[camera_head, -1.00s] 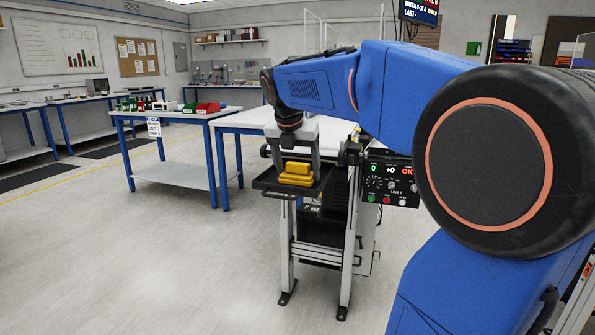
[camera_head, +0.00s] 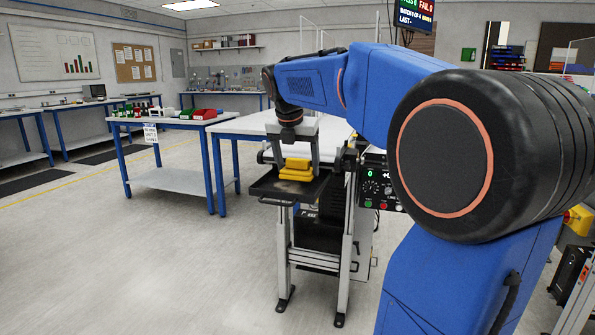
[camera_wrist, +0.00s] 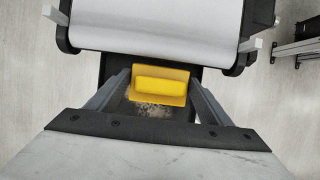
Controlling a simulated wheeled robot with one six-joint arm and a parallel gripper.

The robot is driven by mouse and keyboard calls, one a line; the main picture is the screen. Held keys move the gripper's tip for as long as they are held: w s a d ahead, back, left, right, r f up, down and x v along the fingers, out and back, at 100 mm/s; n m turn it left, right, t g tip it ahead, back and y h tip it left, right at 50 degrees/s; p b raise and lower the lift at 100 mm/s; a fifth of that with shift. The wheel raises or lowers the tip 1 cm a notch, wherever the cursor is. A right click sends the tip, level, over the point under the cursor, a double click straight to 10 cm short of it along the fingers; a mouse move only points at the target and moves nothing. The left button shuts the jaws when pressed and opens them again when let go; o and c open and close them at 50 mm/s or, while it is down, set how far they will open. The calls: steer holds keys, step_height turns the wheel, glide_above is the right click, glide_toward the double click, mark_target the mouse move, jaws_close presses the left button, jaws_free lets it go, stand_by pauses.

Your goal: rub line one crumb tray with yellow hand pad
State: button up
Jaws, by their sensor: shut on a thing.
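The yellow hand pad (camera_head: 296,169) is a stepped yellow block held between the fingers of my gripper (camera_head: 298,160). In the wrist view the pad (camera_wrist: 160,84) lies between the two grey fingers of my gripper (camera_wrist: 160,88). The dark crumb tray (camera_head: 264,188) sticks out at the end of the line one conveyor, below the pad. Pale crumbs show on the tray (camera_wrist: 182,113) on the near side of the pad. The pad is over the tray; I cannot tell whether it touches the surface.
The white conveyor belt (camera_wrist: 155,22) ends just beyond the tray. A control box (camera_head: 378,182) with buttons is on its right. A blue-legged table (camera_head: 172,180) with coloured bins stands to the left. Open floor (camera_head: 130,270) lies in front.

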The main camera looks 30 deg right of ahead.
steer(key=shift+r, duration=2.05)
steer(key=shift+r, duration=1.55)
